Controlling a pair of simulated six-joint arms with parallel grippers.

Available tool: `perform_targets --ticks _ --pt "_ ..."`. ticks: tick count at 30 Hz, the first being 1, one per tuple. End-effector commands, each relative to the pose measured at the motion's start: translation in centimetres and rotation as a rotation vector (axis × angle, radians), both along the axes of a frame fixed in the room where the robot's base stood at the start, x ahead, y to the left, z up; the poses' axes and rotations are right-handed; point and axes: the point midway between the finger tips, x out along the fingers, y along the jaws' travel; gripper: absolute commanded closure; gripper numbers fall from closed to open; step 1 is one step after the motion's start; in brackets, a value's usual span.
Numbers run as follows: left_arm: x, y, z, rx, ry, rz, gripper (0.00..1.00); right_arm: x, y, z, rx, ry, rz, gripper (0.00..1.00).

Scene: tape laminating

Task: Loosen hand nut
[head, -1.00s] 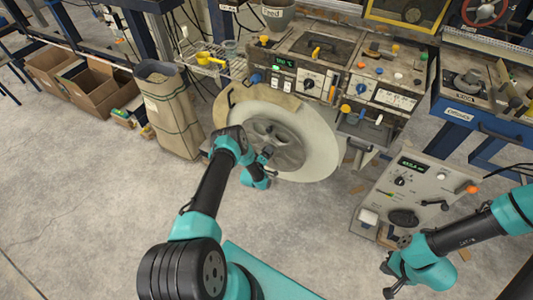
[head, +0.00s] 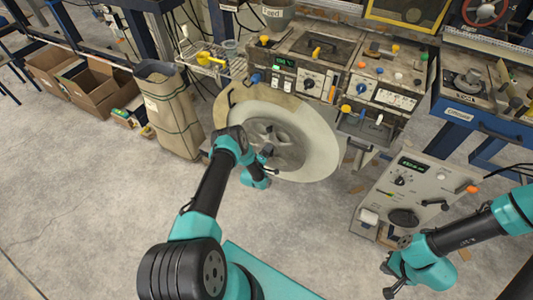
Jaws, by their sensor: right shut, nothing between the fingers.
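A large pale reel (head: 318,150) with a tan patch along its upper edge stands at the front of the machine. Its grey hub (head: 289,152) has openings around the centre. A hand nut cannot be made out clearly at the hub; my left arm partly covers that area. My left gripper (head: 266,154) is in front of the hub, at its lower left. Its fingers are small and dark, and I cannot tell if they touch anything. My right gripper (head: 388,283) is shut and empty at the lower right, low over the floor and away from the reel.
The machine's control panel (head: 312,84) rises above the reel. A grey control box (head: 425,190) with a dial and levers stands right of it. A sack (head: 170,115) and cardboard boxes (head: 95,85) stand at the left. The floor (head: 90,210) at the lower left is clear.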

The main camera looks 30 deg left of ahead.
Motion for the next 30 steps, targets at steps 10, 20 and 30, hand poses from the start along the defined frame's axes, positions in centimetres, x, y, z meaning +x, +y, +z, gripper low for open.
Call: perform_targets --ticks 10,20,30 --pt "0.0 0.0 0.0 0.001 0.0 0.0 0.05 0.0 0.0 0.0 0.0 0.0 0.0 1.0" --pt "-2.1 -0.1 -0.1 0.0 0.003 0.001 0.05 0.0 0.0 0.0 0.0 0.0 0.0 1.0" --pt "-8.2 -0.4 0.0 -0.001 0.003 0.001 0.05 0.0 0.0 0.0 0.0 0.0 0.0 1.0"
